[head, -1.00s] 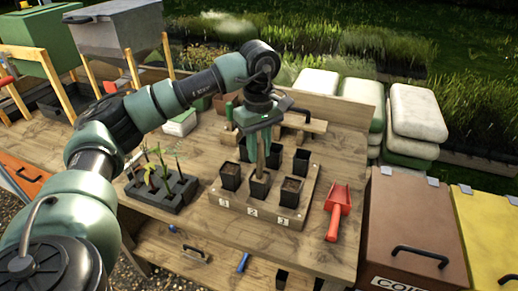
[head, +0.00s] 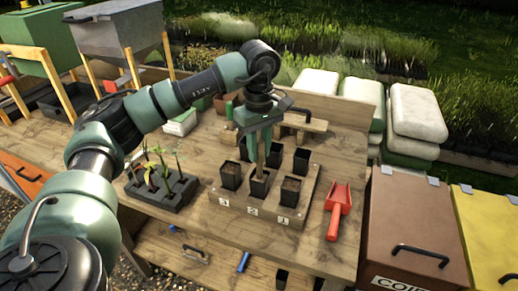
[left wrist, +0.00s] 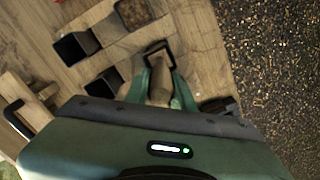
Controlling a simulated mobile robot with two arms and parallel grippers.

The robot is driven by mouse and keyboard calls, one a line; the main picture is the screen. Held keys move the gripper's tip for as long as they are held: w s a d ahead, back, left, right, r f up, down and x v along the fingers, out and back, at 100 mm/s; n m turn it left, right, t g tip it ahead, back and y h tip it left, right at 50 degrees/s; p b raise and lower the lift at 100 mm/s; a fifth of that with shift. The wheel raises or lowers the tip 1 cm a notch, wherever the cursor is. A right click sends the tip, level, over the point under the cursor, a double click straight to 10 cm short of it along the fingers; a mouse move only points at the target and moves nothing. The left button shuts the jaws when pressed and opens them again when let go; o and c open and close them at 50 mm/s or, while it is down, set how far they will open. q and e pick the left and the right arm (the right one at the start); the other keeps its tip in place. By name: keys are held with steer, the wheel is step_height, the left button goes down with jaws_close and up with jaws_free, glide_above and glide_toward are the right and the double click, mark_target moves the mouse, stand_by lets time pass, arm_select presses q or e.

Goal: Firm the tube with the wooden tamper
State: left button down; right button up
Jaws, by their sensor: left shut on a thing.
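My left gripper (head: 261,148) is shut on the wooden tamper (head: 261,157), a pale upright stick. It holds the tamper over the middle front tube (head: 259,187), a black square pot behind label 2. The tamper's lower end is at this tube's mouth; how deep it reaches is unclear. In the left wrist view, the green fingers (left wrist: 160,80) flank the tamper (left wrist: 160,88), with the tube's rim (left wrist: 158,47) just beyond. The tube's contents are hidden. My right gripper is not in view.
The wooden rack (head: 240,208) also holds a dark tube (head: 231,178) at left, a soil-filled tube (head: 290,190) at right and others behind. A red scoop (head: 338,208) lies at right. A black seedling tray (head: 165,195) stands at left. Bare bench lies in front.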

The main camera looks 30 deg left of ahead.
arm_select(q)
steer(key=shift+s+f, duration=0.1)
steer(key=shift+f, duration=0.05)
steer(key=shift+r+p, duration=0.55)
steer(key=shift+r, duration=0.1)
steer(key=shift+r+p, duration=3.3)
steer(key=shift+r, duration=1.65)
steer(key=shift+a, duration=0.1)
